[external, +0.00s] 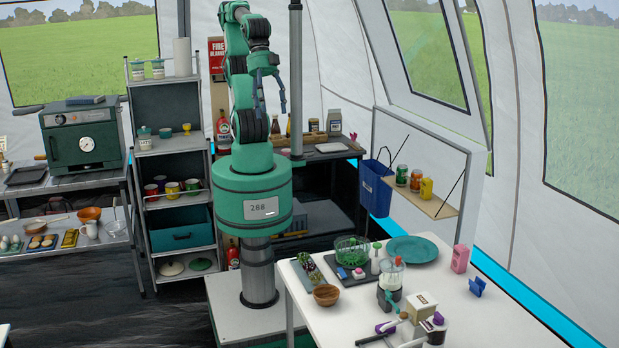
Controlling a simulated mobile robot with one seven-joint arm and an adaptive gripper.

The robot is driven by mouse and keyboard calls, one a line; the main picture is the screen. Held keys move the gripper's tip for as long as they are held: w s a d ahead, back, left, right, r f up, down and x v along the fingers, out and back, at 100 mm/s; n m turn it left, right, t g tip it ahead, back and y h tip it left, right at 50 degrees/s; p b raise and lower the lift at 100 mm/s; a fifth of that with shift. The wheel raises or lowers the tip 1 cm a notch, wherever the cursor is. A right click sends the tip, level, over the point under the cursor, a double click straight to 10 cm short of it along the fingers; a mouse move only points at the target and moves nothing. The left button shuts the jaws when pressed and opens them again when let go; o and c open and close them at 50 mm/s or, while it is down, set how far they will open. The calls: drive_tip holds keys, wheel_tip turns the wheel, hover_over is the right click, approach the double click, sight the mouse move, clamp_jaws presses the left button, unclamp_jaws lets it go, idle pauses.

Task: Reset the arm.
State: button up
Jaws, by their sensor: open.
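My green arm stands upright on its column in the external view. It folds over at the top, and my gripper (271,103) hangs down on the right side of the arm. The two dark fingers are apart, with nothing visible between them. The gripper is well above the white table (460,325) and touches nothing that I can see.
The white table at right holds a green basket (352,250), a teal plate (412,249), a wooden bowl (326,295) and a clear-jar blender (391,278). A wall shelf (432,205) with jars is right. A shelf unit (172,150) and green oven (83,136) are left.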

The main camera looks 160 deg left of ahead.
wheel_tip(320, 180, down, 2)
drive_tip(key=shift+b, duration=0.8)
